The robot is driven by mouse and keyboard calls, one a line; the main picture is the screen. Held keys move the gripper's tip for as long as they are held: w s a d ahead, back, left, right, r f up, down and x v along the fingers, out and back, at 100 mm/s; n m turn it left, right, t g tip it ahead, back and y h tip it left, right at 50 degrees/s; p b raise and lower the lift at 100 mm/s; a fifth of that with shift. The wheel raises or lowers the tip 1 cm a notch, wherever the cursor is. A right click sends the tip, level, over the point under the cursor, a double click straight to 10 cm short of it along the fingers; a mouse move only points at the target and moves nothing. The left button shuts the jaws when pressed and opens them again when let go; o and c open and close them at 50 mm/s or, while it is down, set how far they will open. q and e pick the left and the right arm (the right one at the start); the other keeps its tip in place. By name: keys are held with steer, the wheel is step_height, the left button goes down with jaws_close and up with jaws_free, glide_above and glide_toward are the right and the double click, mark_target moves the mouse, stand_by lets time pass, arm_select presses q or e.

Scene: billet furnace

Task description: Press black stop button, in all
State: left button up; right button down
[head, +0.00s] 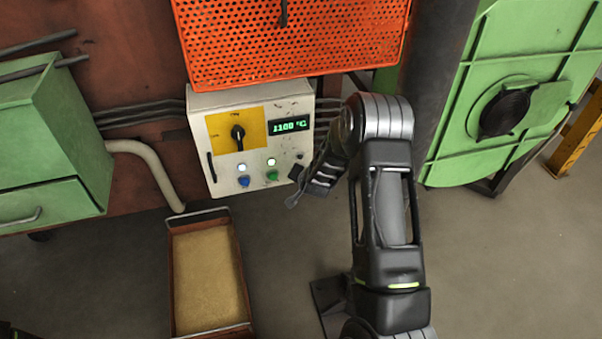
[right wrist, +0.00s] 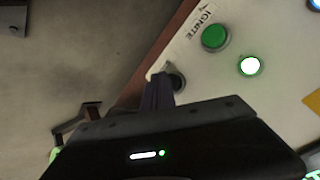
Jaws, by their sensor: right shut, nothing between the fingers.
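The white control box (head: 222,130) hangs on the rust-brown wall and carries a row of buttons. The green button (head: 272,176) and blue button (head: 244,181) show in the head view. My right gripper (head: 299,174) is shut and empty, with its tips at the right end of this row. In the right wrist view, the black button (right wrist: 177,79) is partly hidden behind my gripper's fingertips (right wrist: 158,82). The tips overlap it; I cannot tell whether they touch it. The green button (right wrist: 215,37) is beside it. My left gripper is out of view.
The box also has a black dial (head: 238,132) on a yellow plate and a display (head: 289,126) reading 1100 °C. An orange perforated panel (head: 340,45) is above. A sand-filled tray (head: 178,285) is below. A green cabinet (head: 50,145) stands left.

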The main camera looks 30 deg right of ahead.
steer(key=shift+w+d, duration=0.15)
steer(key=shift+w, duration=0.25)
stand_by(0.7)
stand_by(0.3)
steer(key=shift+s+a, duration=0.3)
steer(key=shift+s, duration=0.45)
steer(key=s, duration=0.1)
steer(key=s+a, duration=0.1)
steer(key=s, duration=0.2)
steer(key=shift+s+a+b, duration=0.35)
steer(key=shift+s+b, duration=0.05)
stand_by(0.7)
